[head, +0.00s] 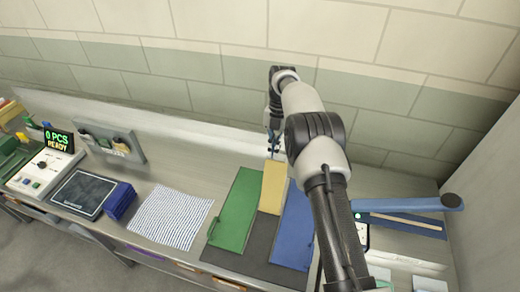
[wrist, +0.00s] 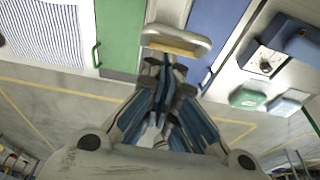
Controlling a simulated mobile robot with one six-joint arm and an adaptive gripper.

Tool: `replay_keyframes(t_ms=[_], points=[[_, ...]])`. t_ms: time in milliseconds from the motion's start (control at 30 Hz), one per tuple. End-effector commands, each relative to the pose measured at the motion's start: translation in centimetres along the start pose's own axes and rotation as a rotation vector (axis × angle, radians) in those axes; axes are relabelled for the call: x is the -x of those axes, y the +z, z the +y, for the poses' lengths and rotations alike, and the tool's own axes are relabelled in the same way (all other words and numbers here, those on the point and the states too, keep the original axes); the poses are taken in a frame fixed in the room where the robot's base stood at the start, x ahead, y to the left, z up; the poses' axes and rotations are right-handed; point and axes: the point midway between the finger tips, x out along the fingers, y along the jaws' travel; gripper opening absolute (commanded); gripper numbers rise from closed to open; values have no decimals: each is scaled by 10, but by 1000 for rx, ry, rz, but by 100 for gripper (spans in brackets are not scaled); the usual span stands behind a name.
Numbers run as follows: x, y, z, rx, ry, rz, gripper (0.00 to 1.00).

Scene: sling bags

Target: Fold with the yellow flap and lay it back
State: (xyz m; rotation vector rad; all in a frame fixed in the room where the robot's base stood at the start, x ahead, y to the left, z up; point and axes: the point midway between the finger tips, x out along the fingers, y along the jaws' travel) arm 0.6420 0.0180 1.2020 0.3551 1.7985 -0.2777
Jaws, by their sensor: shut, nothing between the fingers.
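The yellow flap (head: 271,190) is in the middle of the folding board, between a green panel (head: 236,212) and a blue panel (head: 293,228). I cannot tell how far it tilts. Dark grey base (head: 262,240) shows bare in front of it. My gripper (head: 272,150) is just beyond the flap's far end; I cannot tell whether they touch. In the wrist view my gripper's fingers (wrist: 165,68) are together and empty. Ahead of them is a pale rounded bar with a yellow strip (wrist: 172,46) under it. The green (wrist: 120,35) and blue (wrist: 214,35) panels lie either side.
A striped cloth (head: 170,217) lies flat left of the board. Further left are a dark blue stack (head: 119,201), a dark tray (head: 79,193) and a control box with a display (head: 60,140). The wall is close behind.

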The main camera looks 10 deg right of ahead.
Motion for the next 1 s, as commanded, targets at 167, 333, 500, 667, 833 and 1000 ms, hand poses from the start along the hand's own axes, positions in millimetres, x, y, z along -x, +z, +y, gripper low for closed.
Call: replay_keyframes(t_ms=[167, 333, 500, 667, 833, 1000], points=[[0, 4, -5, 0, 0, 0, 0], [0, 4, -5, 0, 0, 0, 0], [0, 4, -5, 0, 0, 0, 0], [8, 3, -5, 0, 2, -3, 0], [36, -4, -5, 1, 2, -4, 0], [68, -13, -5, 0, 2, -4, 0]])
